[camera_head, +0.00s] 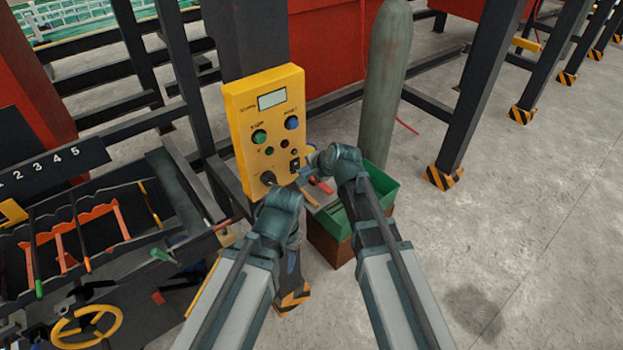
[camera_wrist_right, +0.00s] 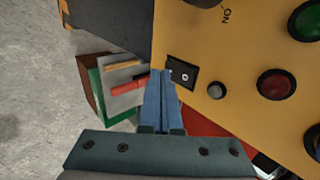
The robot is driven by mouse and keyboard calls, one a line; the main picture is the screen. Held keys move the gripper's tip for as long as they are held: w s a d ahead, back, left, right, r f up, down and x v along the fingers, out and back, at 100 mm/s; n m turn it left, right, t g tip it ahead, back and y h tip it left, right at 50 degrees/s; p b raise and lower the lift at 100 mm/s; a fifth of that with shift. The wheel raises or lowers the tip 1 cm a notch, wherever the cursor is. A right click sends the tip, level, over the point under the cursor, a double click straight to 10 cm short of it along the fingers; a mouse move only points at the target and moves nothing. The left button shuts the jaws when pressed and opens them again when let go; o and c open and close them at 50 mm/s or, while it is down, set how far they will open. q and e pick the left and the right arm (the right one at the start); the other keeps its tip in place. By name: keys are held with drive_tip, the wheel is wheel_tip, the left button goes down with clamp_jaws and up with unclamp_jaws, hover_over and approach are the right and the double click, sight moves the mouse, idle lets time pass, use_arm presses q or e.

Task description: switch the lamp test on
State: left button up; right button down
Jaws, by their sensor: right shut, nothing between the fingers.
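The yellow control panel (camera_head: 242,117) stands upright on a dark post in the head view. A small black rocker switch (camera_head: 295,166) sits near its lower right edge; in the right wrist view the switch (camera_wrist_right: 183,73) shows a round white mark. I cannot read its label. My right gripper (camera_head: 311,158) is at the panel's right edge beside the switch. In the right wrist view its blue fingers (camera_wrist_right: 158,74) are shut and empty, their tips overlapping the switch's edge; contact is unclear. My left gripper (camera_head: 292,262) is mostly hidden below its own wrist.
A black knob (camera_head: 268,178), green button (camera_head: 259,136) and blue button (camera_head: 291,123) are on the panel. A small grey button (camera_wrist_right: 216,90) sits close to the switch. A green bin (camera_head: 378,186) and grey cylinder (camera_head: 388,85) stand right of the panel.

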drive_tip(key=shift+w+a, duration=0.25)
drive_tip(key=shift+w, duration=0.15)
drive_tip(key=shift+w+a+f, duration=0.1)
idle(0.4)
drive_tip(key=shift+r+p, duration=0.7)
drive_tip(key=shift+r, duration=0.15)
